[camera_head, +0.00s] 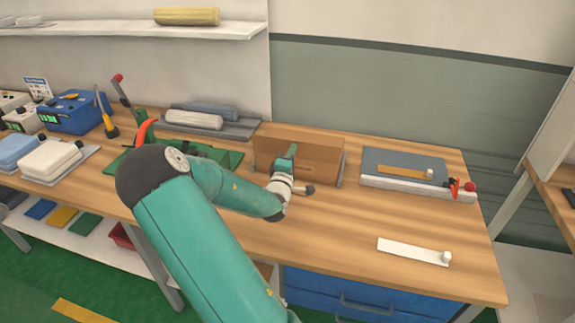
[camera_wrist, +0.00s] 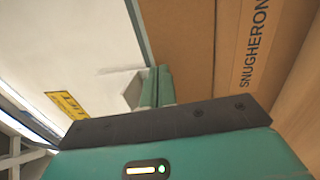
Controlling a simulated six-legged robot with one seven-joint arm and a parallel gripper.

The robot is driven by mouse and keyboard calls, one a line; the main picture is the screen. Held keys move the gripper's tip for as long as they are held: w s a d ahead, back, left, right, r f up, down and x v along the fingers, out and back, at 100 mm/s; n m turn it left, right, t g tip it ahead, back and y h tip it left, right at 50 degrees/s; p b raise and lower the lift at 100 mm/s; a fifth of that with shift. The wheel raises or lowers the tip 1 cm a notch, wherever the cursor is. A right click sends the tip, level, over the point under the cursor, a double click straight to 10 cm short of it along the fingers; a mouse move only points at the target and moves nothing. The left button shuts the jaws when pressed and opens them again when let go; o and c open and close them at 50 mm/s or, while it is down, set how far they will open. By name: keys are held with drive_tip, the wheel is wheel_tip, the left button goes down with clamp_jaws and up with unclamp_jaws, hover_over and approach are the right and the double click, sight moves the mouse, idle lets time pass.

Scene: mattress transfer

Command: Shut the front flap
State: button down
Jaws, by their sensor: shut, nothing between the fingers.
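A brown cardboard box (camera_head: 322,158) stands on the workbench, right of the middle in the head view. Its wide upright front panel faces me, and my gripper covers part of it. In the wrist view, brown cardboard (camera_wrist: 190,45) fills the right side, with a paler strip printed "SNUGHERON" (camera_wrist: 253,45). My gripper (camera_head: 291,150) is at the box's front panel. In the wrist view its teal fingers (camera_wrist: 157,85) are together and empty, close beside the cardboard. I cannot tell which panel is the front flap or whether the fingers touch it.
A grey board with a red-knobbed tool (camera_head: 405,165) lies right of the box. A white strip (camera_head: 412,250) lies near the front right edge. Rolls on a grey tray (camera_head: 240,130) are behind left. A green fixture (camera_head: 225,157) stands left. Bare bench (camera_head: 350,220) lies in front.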

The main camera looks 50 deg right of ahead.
sight(295, 142)
drive_tip(key=shift+w+d+r, duration=0.1)
drive_tip(key=shift+w+d, duration=0.2)
drive_tip(key=shift+d, duration=0.3)
drive_tip(key=shift+w+d+r, duration=0.1)
drive_tip(key=d+y, duration=0.1)
drive_tip(key=d+r+g+y, duration=0.1)
drive_tip(key=y, duration=0.1)
drive_tip(key=w+d+y, duration=0.1)
drive_tip(key=shift+w+r+g+y, duration=0.1)
drive_tip(key=shift+r+g+y, duration=0.2)
drive_tip(key=shift+g, duration=0.1)
drive_tip(key=shift+w+d+f+g+y, duration=0.5)
drive_tip(key=shift+d+f+g+y, duration=0.2)
drive_tip(key=shift+d+y, duration=0.75)
drive_tip(key=shift+w+d+f+g+y, duration=0.65)
drive_tip(key=shift+d+y, duration=0.3)
drive_tip(key=shift+y, duration=0.95)
drive_tip(key=shift+w+d+f+g+y, duration=0.4)
drive_tip(key=shift+d+f+g+y, duration=0.25)
drive_tip(key=shift+d+y, duration=0.8)
drive_tip(key=shift+a, duration=0.15)
